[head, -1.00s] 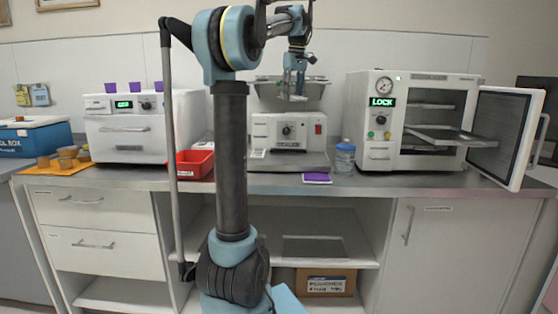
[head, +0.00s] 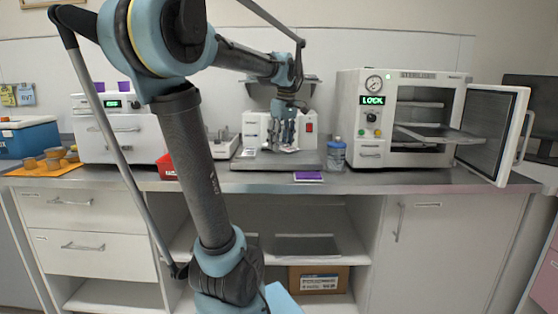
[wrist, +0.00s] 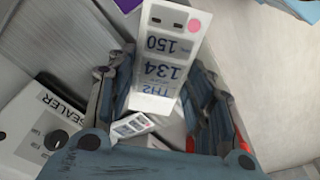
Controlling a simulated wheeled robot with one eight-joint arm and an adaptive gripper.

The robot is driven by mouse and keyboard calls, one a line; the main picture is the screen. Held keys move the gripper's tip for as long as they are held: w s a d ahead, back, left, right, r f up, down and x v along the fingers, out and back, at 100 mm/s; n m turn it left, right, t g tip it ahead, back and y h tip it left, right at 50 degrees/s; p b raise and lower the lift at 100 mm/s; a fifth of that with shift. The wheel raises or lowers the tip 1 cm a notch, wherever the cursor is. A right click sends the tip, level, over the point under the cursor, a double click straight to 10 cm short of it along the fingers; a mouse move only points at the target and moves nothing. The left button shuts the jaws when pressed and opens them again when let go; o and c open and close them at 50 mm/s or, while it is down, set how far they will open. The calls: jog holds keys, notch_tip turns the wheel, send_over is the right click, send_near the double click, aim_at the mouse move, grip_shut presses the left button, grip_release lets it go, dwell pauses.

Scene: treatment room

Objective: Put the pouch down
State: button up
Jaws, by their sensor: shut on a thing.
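My gripper (head: 285,149) is low in front of the white machine at the middle of the counter (head: 420,180) in the head view. In the wrist view its blue-grey fingers (wrist: 163,100) are shut on a pale pouch (wrist: 172,50), printed with numbers and marked with a pink dot. The fingers partly hide the pouch's lower part. A second small labelled white piece (wrist: 132,126) shows below it between the fingers; I cannot tell whether it is separate. In the head view the pouch is too small to make out clearly.
The white machine (head: 254,128) stands behind my gripper; "SEALER" lettering (wrist: 62,108) shows in the wrist view. A purple-topped pad (head: 308,176) and a bottle (head: 336,154) are to the right, beside the open-doored sterilizer (head: 372,135). A red bin (head: 166,166) is left.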

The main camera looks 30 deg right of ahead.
aim_at(280, 147)
jog(key=f, duration=0.1)
jog(key=s+a+f, duration=0.2)
jog(key=shift+s+f, duration=0.15)
jog(key=shift+f, duration=0.15)
jog(key=w+d, duration=0.3)
jog(key=w, duration=0.2)
jog(key=w+d, duration=0.3)
jog(key=w, duration=0.2)
jog(key=w+d, duration=0.3)
jog(key=w, duration=0.2)
jog(key=shift+d, duration=0.1)
jog(key=shift+f, duration=1.8)
jog(key=shift+f, duration=0.1)
jog(key=o, duration=0.9)
jog(key=shift+o, duration=0.2)
